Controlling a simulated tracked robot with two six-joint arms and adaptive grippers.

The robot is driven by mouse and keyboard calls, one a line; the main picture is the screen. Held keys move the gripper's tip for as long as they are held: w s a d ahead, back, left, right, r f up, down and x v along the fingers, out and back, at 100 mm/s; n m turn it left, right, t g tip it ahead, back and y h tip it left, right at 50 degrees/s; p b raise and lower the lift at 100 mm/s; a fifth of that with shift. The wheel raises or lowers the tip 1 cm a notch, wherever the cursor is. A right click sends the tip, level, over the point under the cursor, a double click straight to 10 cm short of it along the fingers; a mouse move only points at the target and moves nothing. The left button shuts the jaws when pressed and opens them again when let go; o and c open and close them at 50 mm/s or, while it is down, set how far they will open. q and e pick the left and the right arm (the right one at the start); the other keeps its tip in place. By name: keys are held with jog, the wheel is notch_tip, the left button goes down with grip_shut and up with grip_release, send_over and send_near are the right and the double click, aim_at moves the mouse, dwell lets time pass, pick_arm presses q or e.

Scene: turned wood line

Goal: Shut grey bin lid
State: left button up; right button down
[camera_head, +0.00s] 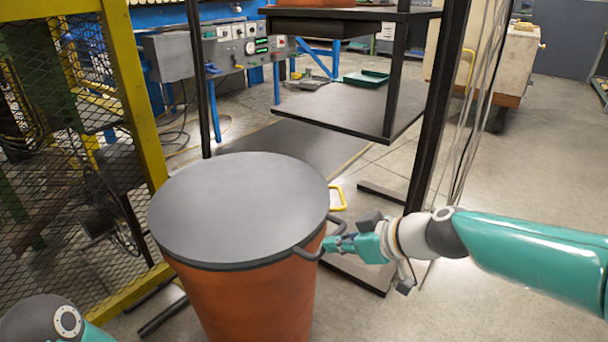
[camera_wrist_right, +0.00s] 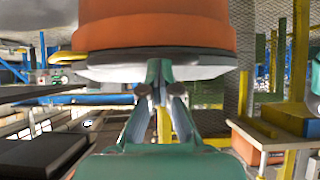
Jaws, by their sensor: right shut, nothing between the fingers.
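The grey bin lid (camera_head: 240,205) is a flat dark disc lying level across the top of an orange-brown bin (camera_head: 245,300). No gap shows between lid and bin on the near side; the far side is hidden. A dark loop handle (camera_head: 312,252) sticks out at the rim's right side. My right gripper (camera_head: 333,244) is shut and empty, right at this handle; I cannot tell whether they touch. In the right wrist view the picture is upside down, with the orange bin (camera_wrist_right: 155,25) above the closed fingertips (camera_wrist_right: 158,68) and the lid's edge (camera_wrist_right: 110,71) beside them. My left gripper is out of view.
A yellow mesh fence post (camera_head: 140,100) stands close to the bin's left. A black-framed table (camera_head: 345,107) with a green tray (camera_head: 367,78) stands behind, its dark upright (camera_head: 438,110) near my right arm. A yellow loop (camera_head: 338,198) shows behind the lid. Floor at lower right is clear.

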jog(key=s+d+r, duration=0.2)
jog(key=s+d, duration=0.4)
jog(key=d, duration=0.1)
jog(key=s+a+f+g+p, duration=0.2)
jog(key=f+g, duration=0.1)
jog(key=f, duration=0.5)
jog(key=s+a+f+g+p, duration=0.1)
jog(key=s+a+f+g, duration=0.1)
jog(key=f, duration=0.6)
jog(key=s+a+f+m+g+h+p, duration=0.1)
jog(key=s+f+m+g+h+p, duration=0.45)
jog(key=s+f, duration=1.3)
jog(key=w+r+m+t+p, duration=0.2)
jog(key=r+m+p, duration=0.1)
jog(key=r+p, duration=1.4)
jog(key=w+r+m+t+y+p, duration=0.1)
jog(key=w+r+m+p, duration=0.2)
jog(key=r+p, duration=1.5)
jog(key=shift+r+t, duration=0.35)
jog(key=shift+r, duration=0.35)
